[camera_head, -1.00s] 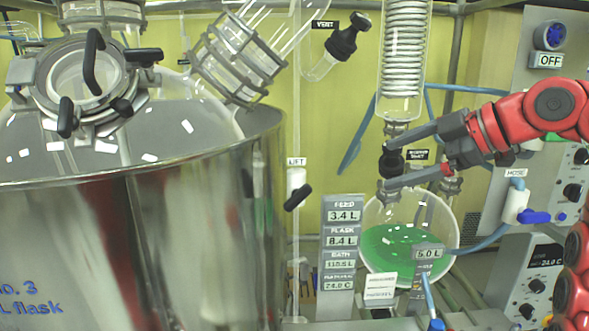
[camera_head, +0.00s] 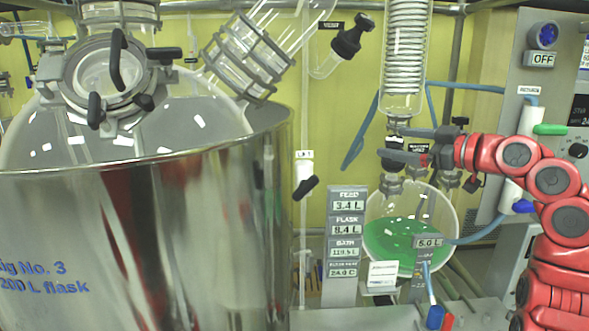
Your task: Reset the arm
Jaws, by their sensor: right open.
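My right arm (camera_head: 553,180) is red and comes in from the right, bent, with its forearm pointing left. My right gripper (camera_head: 393,144) is dark grey and open. Its two fingers point left, one above the other, at the neck between the coiled glass condenser (camera_head: 405,45) and the round receiving flask (camera_head: 442,205) with green liquid (camera_head: 395,240). The dark valve there is largely hidden by the fingers. I cannot tell whether they touch it. My left gripper is not in view.
A large shiny metal bath (camera_head: 90,230) with a glass vessel (camera_head: 200,125) fills the left. Readout plates (camera_head: 346,222) stand in the middle. A grey panel (camera_head: 515,95) with an OFF label and a hose (camera_head: 352,150) are near my arm. A black-handled LIFT valve (camera_head: 306,187) stands centre-left.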

